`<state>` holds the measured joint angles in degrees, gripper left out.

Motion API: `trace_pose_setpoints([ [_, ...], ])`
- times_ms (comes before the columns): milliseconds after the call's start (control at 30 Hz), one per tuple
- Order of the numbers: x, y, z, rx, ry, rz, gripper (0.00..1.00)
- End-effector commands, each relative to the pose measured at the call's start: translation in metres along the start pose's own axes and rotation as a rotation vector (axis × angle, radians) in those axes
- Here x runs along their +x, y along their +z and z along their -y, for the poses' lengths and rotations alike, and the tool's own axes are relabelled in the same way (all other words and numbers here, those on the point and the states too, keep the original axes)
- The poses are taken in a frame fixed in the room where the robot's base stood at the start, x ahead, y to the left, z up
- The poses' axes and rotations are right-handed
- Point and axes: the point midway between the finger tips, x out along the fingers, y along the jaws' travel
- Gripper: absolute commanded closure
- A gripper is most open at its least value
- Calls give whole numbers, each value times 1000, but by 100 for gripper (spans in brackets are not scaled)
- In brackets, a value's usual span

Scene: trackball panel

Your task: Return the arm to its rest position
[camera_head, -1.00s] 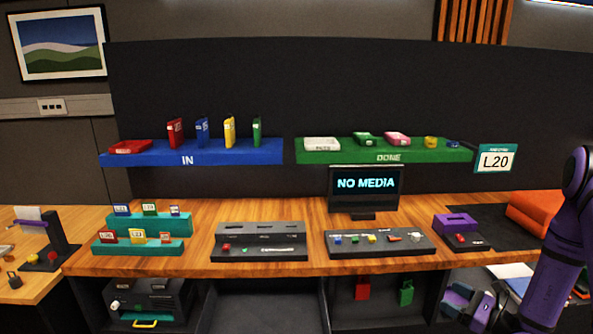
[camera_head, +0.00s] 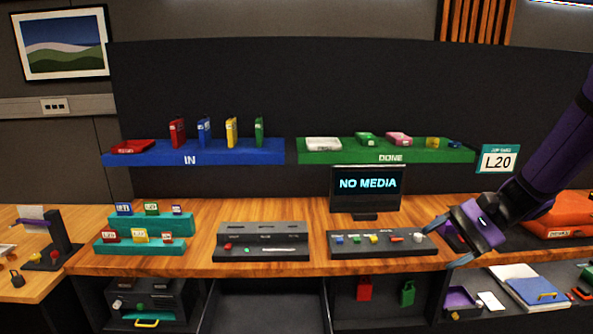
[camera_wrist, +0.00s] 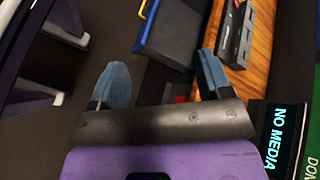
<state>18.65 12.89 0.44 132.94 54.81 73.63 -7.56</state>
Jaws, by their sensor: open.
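My gripper (camera_head: 447,243) is in the head view at the right, at the front edge of the wooden desk (camera_head: 285,266). My purple arm reaches down to it from the upper right. The two blue-grey fingers are spread apart with nothing between them. In the wrist view the open fingers (camera_wrist: 162,80) also show, with dark floor and the desk beyond them.
A black trackball panel (camera_head: 350,248) lies just left of the gripper. The monitor (camera_head: 366,190) reading NO MEDIA stands behind it. An orange object (camera_head: 560,228) is at the right.

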Motion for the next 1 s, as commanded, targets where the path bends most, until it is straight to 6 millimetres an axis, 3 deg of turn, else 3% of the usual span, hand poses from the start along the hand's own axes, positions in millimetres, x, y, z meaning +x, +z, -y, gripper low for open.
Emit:
trace_pose_setpoints([
  [100,-4,32,-2,-102,105,-63,28],
  [400,-18,96,-20,-351,346,-249,28],
  [1000,-68,187,-61,-847,687,-724,28],
])
